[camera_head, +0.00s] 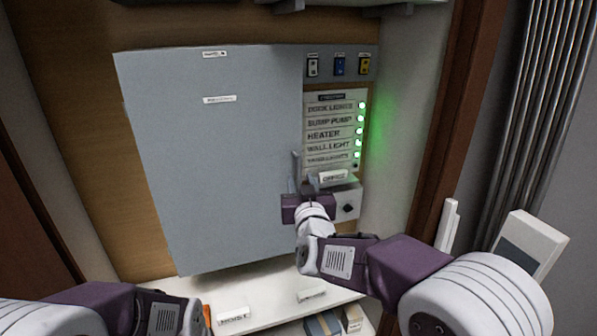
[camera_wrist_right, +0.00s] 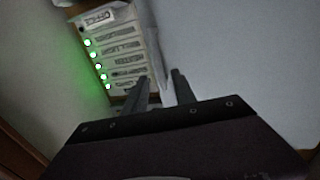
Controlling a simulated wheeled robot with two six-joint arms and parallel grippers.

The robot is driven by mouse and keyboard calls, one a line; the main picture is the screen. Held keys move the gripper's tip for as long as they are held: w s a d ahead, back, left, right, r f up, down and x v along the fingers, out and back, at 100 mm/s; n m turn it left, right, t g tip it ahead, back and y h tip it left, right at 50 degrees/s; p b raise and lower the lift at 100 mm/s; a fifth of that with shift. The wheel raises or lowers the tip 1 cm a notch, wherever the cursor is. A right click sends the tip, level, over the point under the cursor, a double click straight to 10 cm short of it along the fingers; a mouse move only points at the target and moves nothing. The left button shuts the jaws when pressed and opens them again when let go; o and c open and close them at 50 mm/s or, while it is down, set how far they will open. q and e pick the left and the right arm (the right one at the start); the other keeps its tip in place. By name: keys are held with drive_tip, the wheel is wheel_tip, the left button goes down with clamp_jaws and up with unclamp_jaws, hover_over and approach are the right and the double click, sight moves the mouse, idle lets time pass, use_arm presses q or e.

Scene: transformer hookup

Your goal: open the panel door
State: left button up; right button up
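The panel door (camera_head: 215,150) is a large flat grey sheet with two small white labels, and it looks closed or nearly so. A grey upright bar, seemingly its handle (camera_head: 296,162), stands at its right edge. My right gripper (camera_head: 305,186) is at this edge, close to the bar. In the right wrist view, the right gripper's two fingers (camera_wrist_right: 160,84) are apart, with a pale upright strip between them; whether they touch it is unclear. The door's face (camera_wrist_right: 225,50) fills the right of that view. My left arm shows at bottom left, its gripper out of frame.
Right of the door is a labelled switch list (camera_head: 330,132) with green lights, also in the wrist view (camera_wrist_right: 112,55). A white shelf (camera_head: 265,310) with small items lies below. A wooden frame (camera_head: 450,120) bounds the right.

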sight(298, 172)
drive_tip(key=w, duration=0.4)
drive_tip(key=w+a+p, duration=0.1)
drive_tip(key=w, duration=0.1)
drive_tip(key=shift+w+f, duration=0.25)
drive_tip(key=shift+f, duration=0.1)
drive_tip(key=shift+s+d+r, duration=0.1)
drive_tip(key=shift+s+r, duration=0.1)
drive_tip(key=shift+w+f, duration=0.1)
clamp_jaws()
idle(0.6)
